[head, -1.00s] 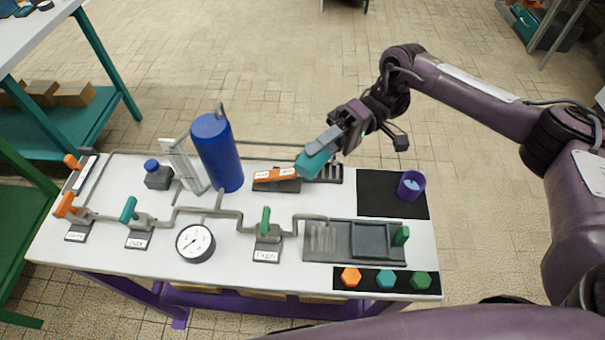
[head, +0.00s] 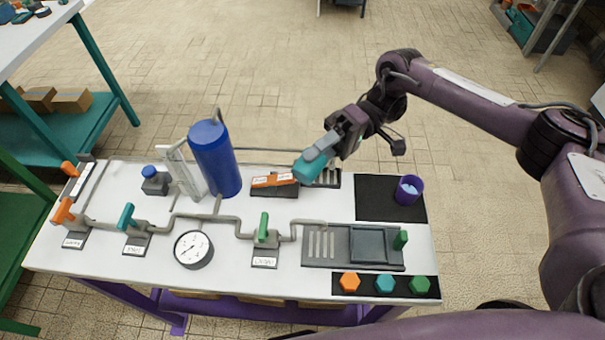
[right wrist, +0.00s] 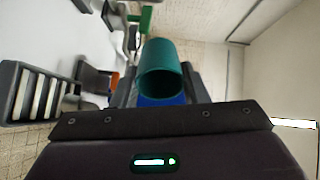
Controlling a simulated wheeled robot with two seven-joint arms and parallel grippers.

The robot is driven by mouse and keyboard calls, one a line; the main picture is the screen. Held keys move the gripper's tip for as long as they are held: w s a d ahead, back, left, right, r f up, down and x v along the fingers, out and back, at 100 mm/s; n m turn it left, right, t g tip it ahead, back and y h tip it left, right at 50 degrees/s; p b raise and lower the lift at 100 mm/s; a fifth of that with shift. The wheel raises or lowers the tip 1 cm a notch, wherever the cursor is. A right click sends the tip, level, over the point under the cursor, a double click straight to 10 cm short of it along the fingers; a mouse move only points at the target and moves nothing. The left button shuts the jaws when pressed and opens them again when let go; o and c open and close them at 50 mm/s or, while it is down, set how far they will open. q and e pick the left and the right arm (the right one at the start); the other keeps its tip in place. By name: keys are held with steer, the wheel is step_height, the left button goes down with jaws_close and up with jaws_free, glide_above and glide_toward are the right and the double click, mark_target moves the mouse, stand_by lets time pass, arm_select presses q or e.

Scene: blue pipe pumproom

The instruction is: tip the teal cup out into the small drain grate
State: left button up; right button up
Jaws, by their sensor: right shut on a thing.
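The teal cup (head: 309,169) is in my right gripper (head: 324,150), above the back of the bench and steeply tilted. In the right wrist view the cup (right wrist: 162,70) lies between the fingers, its round end facing the camera. I cannot tell what is inside it. The small drain grate (head: 330,179), dark with slots, lies right beside and beneath the cup in the head view, partly hidden by it. A slotted grate (right wrist: 32,95) also shows at the left of the right wrist view. My left gripper is not in view.
An orange-labelled block (head: 273,181) is just left of the cup, then a tall blue cylinder (head: 216,160). A purple cup (head: 408,190) stands on a black mat (head: 379,204) at the right. Grey pipes with valve handles and a grey tray (head: 331,262) lie in front.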

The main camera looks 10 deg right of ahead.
steer(key=shift+s+a+f, duration=0.2)
steer(key=shift+s, duration=0.1)
